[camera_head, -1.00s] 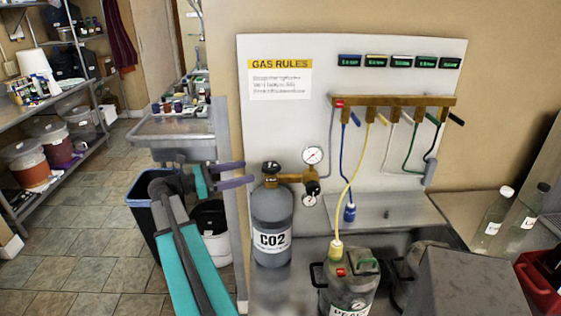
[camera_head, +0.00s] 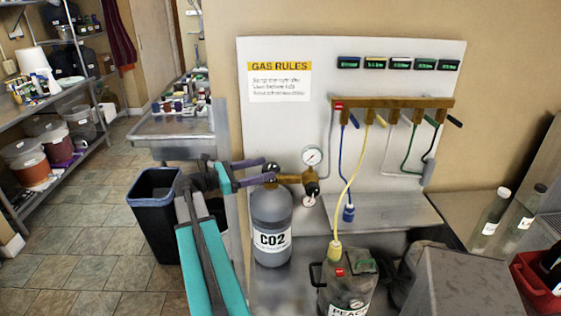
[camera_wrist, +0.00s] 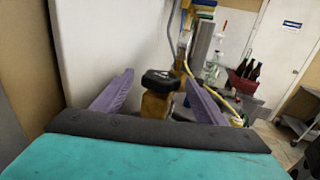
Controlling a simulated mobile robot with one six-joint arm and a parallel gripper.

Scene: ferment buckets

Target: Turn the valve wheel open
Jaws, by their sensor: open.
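The valve wheel (camera_head: 271,166) is a small dark knob on top of the grey CO2 cylinder (camera_head: 271,215). In the wrist view the black wheel (camera_wrist: 160,79) sits on a brass valve body (camera_wrist: 155,104), between my two purple fingers. My gripper (camera_head: 266,170) is open, its fingertips at the wheel in the head view and partly covering it. In the wrist view my gripper (camera_wrist: 158,76) shows a gap on both sides of the wheel. I cannot tell whether either finger touches it.
A brass regulator with a pressure gauge (camera_head: 312,157) juts right from the valve. The white gas board (camera_head: 300,120) stands behind, with hoses under a brass manifold (camera_head: 390,103). A keg (camera_head: 347,290) stands right of the cylinder. A dark bin (camera_head: 153,210) is at left.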

